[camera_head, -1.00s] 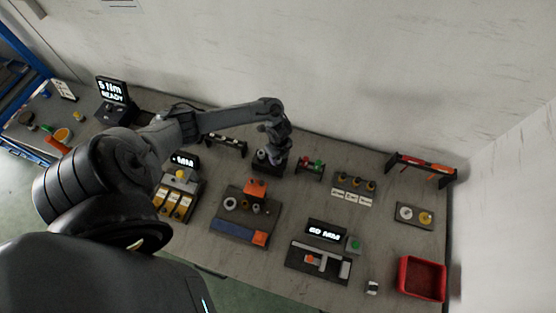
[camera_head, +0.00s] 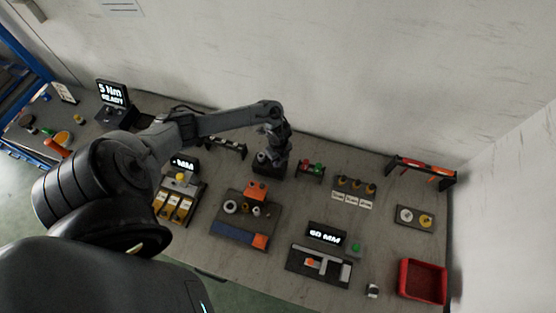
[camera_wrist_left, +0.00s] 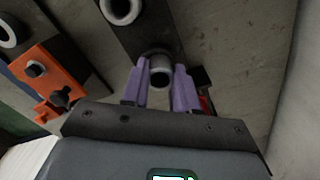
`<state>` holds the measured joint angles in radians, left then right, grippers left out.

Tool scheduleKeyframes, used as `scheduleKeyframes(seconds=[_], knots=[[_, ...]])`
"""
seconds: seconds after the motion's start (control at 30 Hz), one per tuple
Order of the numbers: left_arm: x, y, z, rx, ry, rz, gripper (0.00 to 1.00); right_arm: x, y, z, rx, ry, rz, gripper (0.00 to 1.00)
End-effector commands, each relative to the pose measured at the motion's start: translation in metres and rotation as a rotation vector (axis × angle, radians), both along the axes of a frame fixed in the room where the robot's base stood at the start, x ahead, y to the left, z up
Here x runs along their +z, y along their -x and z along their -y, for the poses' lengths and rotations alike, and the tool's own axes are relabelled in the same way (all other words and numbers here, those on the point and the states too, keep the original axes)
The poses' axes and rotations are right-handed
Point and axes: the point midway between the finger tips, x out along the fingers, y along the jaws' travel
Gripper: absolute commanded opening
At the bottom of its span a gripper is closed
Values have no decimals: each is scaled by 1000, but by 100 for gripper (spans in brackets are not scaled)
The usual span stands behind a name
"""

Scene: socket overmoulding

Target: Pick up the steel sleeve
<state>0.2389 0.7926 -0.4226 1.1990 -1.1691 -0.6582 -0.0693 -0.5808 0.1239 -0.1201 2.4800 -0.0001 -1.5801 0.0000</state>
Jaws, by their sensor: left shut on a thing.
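My left gripper (camera_head: 277,170) is over the dark block (camera_head: 262,174) near the back middle of the bench. In the left wrist view, its purple fingers (camera_wrist_left: 161,90) are shut on a grey steel sleeve (camera_wrist_left: 160,75), one finger on each side. The sleeve's open end faces the camera. Its far end is close to the dark block, and I cannot tell whether it is clear of it. A second steel sleeve (camera_wrist_left: 121,9) stands in the block beyond; it also shows left of the gripper in the head view (camera_head: 262,156). My right gripper is not in view.
A dark fixture with an orange block (camera_head: 256,190) and rings stands in front. A small rack with green and red parts (camera_head: 311,170) is close on the right. A red bin (camera_head: 422,281) is at far right. The wall rises behind the bench.

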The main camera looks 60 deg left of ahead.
Motion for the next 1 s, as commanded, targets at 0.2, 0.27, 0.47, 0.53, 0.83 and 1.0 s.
scheduleKeyframes(seconds=[0.2,0.27,0.47,0.53,0.83,1.0], knots=[[25,-4,0,-1,0,9,12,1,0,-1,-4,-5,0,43],[34,-3,0,-2,0,9,12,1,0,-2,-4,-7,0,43],[57,-23,30,-4,5,9,12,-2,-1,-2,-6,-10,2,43],[65,-31,42,-3,3,10,12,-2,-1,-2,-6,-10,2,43],[98,-56,81,-1,0,5,12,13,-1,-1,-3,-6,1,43],[104,-64,93,0,1,3,12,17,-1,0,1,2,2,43]])
